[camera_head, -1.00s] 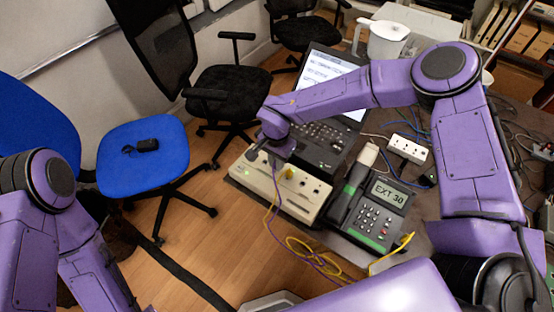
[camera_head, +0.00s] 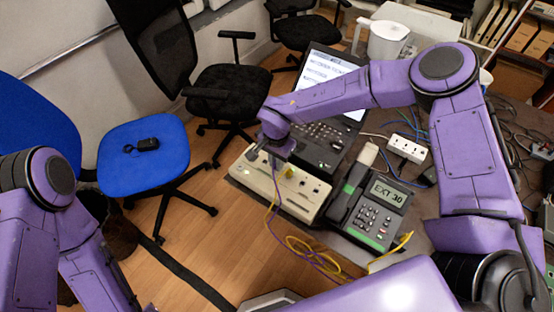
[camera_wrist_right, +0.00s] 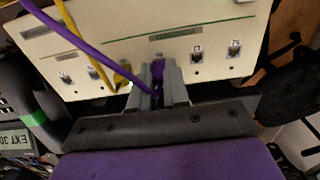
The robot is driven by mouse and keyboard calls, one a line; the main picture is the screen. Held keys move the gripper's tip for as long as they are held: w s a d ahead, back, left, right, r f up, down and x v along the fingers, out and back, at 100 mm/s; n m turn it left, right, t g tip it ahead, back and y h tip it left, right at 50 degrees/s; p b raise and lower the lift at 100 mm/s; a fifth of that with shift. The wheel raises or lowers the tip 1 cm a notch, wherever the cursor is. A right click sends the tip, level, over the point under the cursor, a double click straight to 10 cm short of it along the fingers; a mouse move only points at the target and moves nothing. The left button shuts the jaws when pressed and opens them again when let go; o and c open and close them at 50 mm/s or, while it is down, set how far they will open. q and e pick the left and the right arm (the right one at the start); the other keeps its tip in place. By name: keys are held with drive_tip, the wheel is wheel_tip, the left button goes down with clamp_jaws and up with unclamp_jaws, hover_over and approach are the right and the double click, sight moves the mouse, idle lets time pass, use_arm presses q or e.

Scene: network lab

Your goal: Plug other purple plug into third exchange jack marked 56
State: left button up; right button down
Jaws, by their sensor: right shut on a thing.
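The exchange (camera_head: 257,182) is a cream box on the desk edge, with a row of jacks on its face. It also shows in the wrist view (camera_wrist_right: 210,25), where jack labels are upside down and too small to read surely. My right gripper (camera_head: 275,161) is at the exchange face. In the wrist view it (camera_wrist_right: 158,84) is shut on a purple plug (camera_wrist_right: 157,73), whose purple cable (camera_wrist_right: 85,48) runs to the upper left. The fingers hide the plug's tip and the jack there, so I cannot tell if it is seated. My left gripper is out of view.
A yellow plug (camera_wrist_right: 122,76) sits beside my right gripper. A desk phone (camera_head: 372,214) reading EXT 30 stands right of the exchange, with a laptop (camera_head: 322,141) behind. Yellow cable (camera_head: 300,245) loops hang in front. Two free jacks (camera_wrist_right: 234,49) show on the right.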

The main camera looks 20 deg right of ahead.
drive_tip(key=shift+f, duration=0.3)
drive_tip(key=c, duration=1)
unclamp_jaws()
drive_tip(key=shift+c, duration=0.2)
wheel_tip(320, 180, up, 10)
drive_tip(key=b, duration=0.1)
drive_tip(key=shift+r+b, duration=0.25)
drive_tip(key=shift+b, duration=0.15)
